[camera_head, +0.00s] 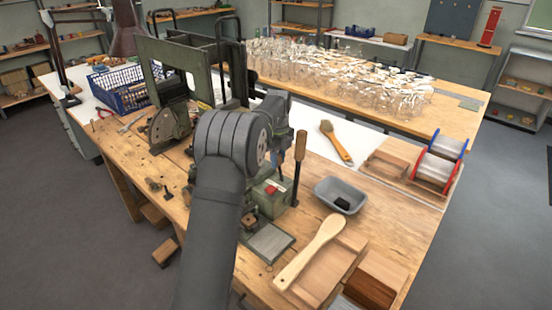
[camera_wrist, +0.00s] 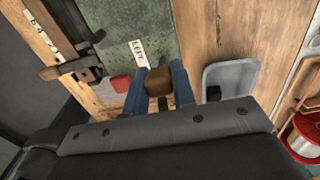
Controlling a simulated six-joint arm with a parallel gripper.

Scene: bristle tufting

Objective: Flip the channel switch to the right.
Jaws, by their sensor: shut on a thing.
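The green machine (camera_head: 268,200) stands in the middle of the bench, partly hidden by my arm. An upright wooden lever (camera_head: 298,172) rises at its right side; I take it for the channel switch. In the wrist view its brown wooden end (camera_wrist: 158,82) sits between the two blue fingers of my gripper (camera_wrist: 157,90), which is shut on it. A white label reading "LEFT" (camera_wrist: 139,52) is on the green plate beside it. A red button (camera_wrist: 121,84) lies to the left of the fingers. The lever's foot is hidden in the wrist view.
A grey tray (camera_head: 341,194) with a dark piece in it stands right of the lever. A wooden paddle (camera_head: 311,252) lies in front, a brush (camera_head: 337,143) behind, and spools (camera_head: 437,165) at the right. Bare wood lies between the machine and tray.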

